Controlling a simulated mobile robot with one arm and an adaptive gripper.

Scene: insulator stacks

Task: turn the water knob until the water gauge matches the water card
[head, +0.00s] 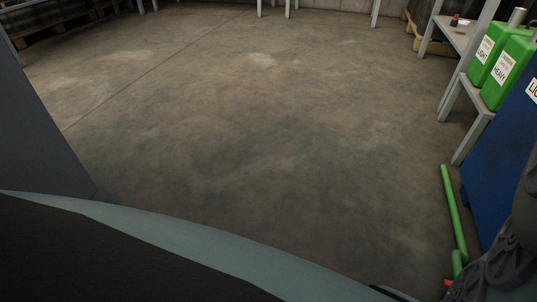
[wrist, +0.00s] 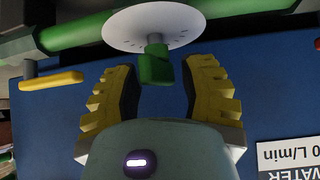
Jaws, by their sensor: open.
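In the wrist view, a green knob (wrist: 155,63) sticks out from a round white disc (wrist: 150,27) with small tick marks. I cannot tell whether this disc is the water gauge. My gripper (wrist: 160,72) is open, with its yellow-backed fingers on either side of the knob's end. A gap shows between each finger and the knob, and nothing is held. The water card (wrist: 290,160) is white, upside down and cut off at the lower right; it reads "WATER" and a partly hidden number ending in "0 L/min". No pointer is readable.
A green pipe (wrist: 70,37) runs behind the disc, and a yellow bar (wrist: 52,80) sits left of my gripper. In the head view, a blue panel (head: 492,165) and green jugs (head: 510,68) marked LIGHT and HEAVY are at the right. The concrete floor (head: 250,120) is clear.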

